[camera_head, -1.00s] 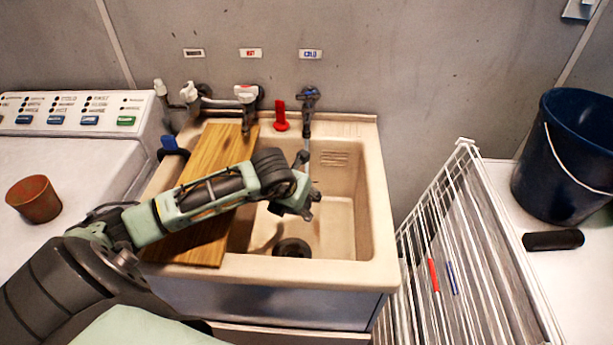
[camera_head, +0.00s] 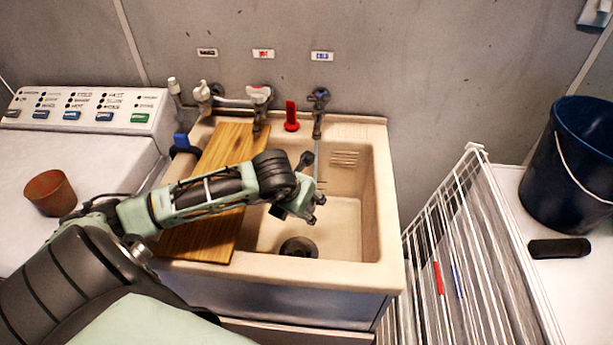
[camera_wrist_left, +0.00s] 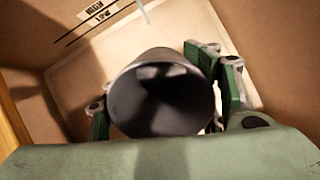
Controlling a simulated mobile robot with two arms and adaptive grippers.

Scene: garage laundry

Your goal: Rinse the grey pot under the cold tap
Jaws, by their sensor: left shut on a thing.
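My left gripper (camera_head: 311,204) is low inside the beige sink (camera_head: 362,225), below the cold tap (camera_head: 318,110). In the left wrist view the green fingers are shut on the grey pot (camera_wrist_left: 160,95), a dark cylinder with a lighter rim. I look toward its dark round face. A thin pale line like a water stream (camera_head: 317,160) runs down from the cold tap toward the gripper. In the left wrist view a pale streak (camera_wrist_left: 143,10) lies just above the pot. My right gripper is not in view.
A wooden board (camera_head: 215,225) covers the sink's left part. A red handle (camera_head: 291,116) stands at the back rim. A white rack (camera_head: 470,250) is right of the sink; a terracotta pot (camera_head: 50,192) is left.

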